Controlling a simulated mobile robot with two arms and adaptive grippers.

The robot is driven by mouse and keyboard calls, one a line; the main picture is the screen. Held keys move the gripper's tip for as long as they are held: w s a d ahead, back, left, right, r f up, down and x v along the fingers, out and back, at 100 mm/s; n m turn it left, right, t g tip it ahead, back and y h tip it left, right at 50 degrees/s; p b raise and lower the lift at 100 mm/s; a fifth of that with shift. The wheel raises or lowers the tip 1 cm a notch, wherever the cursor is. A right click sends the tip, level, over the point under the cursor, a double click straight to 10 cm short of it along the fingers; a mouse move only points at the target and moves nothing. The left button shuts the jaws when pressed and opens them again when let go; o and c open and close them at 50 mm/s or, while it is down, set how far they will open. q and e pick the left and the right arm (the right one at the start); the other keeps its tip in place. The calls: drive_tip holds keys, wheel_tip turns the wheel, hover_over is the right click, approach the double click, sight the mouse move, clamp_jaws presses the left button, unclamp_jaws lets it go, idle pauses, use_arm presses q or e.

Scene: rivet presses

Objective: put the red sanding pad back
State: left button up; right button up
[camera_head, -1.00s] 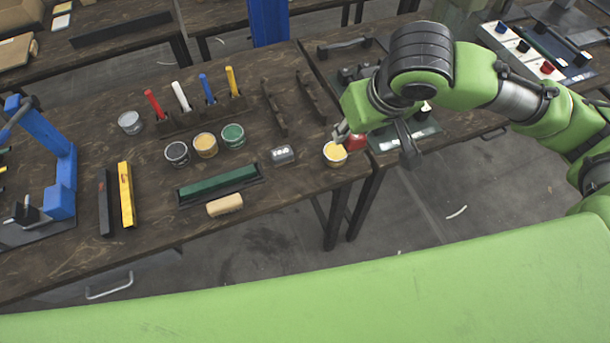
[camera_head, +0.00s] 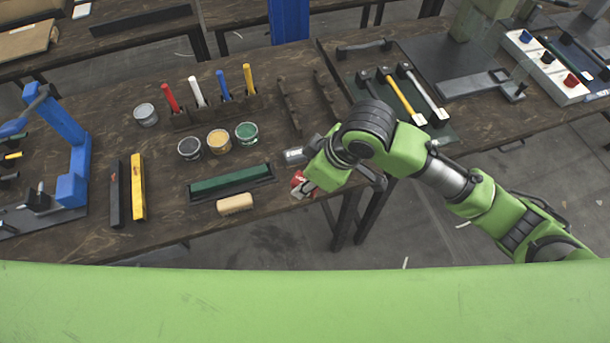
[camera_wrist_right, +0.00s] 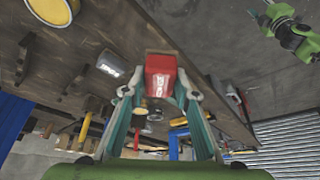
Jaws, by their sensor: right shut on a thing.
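The red sanding pad (camera_head: 297,181) is held at the front edge of the dark wooden table, close to the grey block (camera_head: 294,155). My right gripper (camera_head: 300,189) is shut on it, partly hidden by its own wrist in the head view. In the right wrist view the red pad (camera_wrist_right: 160,77) sits between the two fingertips, its face towards the camera. I cannot tell whether it touches the table. A green arm, which looks like my left one, shows small in the right wrist view with its gripper end (camera_wrist_right: 264,20); its jaws are too small to read.
A green sanding block in a dark tray (camera_head: 230,183) and a tan brush (camera_head: 235,204) lie left of the pad. Several paint tins stand behind them. Hammers (camera_head: 405,98) lie on a mat to the right.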

drive_tip(key=w+f, duration=0.5)
drive_tip(key=shift+w+a+f+p, duration=0.15)
drive_tip(key=shift+w+f+p, duration=0.15)
drive_tip(key=shift+f, duration=0.1)
wheel_tip(320, 180, down, 3)
drive_tip(key=shift+w+p, duration=0.1)
drive_tip(key=shift+p, duration=0.45)
drive_tip(key=shift+f, duration=0.25)
drive_tip(key=shift+f, duration=0.15)
drive_tip(key=o, duration=1)
drive_tip(key=b+v, duration=0.1)
drive_tip(key=v, duration=1.1)
drive_tip(key=shift+r, duration=0.2)
